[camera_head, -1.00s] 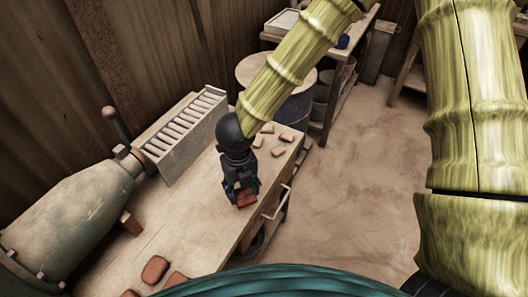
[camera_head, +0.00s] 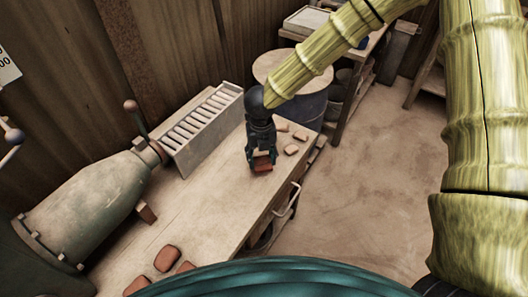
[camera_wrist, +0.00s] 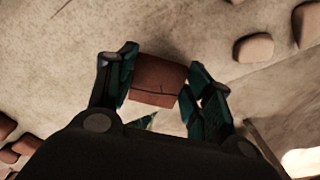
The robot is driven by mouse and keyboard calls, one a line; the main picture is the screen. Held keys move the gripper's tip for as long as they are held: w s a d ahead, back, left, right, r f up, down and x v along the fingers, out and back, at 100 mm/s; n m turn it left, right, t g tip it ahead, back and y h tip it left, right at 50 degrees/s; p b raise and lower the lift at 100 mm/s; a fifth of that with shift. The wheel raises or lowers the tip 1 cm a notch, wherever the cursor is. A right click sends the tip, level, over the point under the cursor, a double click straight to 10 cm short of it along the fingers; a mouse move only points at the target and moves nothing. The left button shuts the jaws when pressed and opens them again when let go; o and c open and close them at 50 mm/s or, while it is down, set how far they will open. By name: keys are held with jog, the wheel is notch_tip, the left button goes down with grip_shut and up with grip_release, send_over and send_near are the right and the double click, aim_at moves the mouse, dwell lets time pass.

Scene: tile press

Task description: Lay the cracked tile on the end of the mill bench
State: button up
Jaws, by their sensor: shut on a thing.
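The cracked tile (camera_wrist: 158,80) is reddish brown with a dark crack line across it, seen in the wrist view. My gripper (camera_wrist: 160,88) is shut on it, one finger on each side. In the head view the tile (camera_head: 262,165) hangs below my gripper (camera_head: 262,157), over the far part of the mill bench (camera_head: 215,205) near its right edge. I cannot tell whether the tile touches the bench top.
Several paler tile pieces (camera_head: 291,149) lie on the bench end beyond my gripper. Redder tiles (camera_head: 166,258) lie at the near end. A slotted rack (camera_head: 205,135) and a grey-green mill (camera_head: 85,210) stand along the left. A drawer handle (camera_head: 289,203) sticks out on the right side.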

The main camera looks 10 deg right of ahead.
jog(key=shift+w+d+f+p, duration=0.15)
jog(key=shift+w+d, duration=0.2)
jog(key=shift+w, duration=0.5)
jog(key=shift+w+d+r+p, duration=0.15)
jog(key=shift+w+d, duration=0.2)
jog(key=shift+w, duration=0.45)
jog(key=shift+f+p, duration=0.35)
jog(key=shift+f, duration=1.55)
jog(key=shift+f, duration=0.15)
jog(key=o, duration=1.1)
jog(key=shift+c, duration=0.2)
notch_tip(320, 180, up, 12)
jog(key=b, duration=0.1)
jog(key=shift+d, duration=0.1)
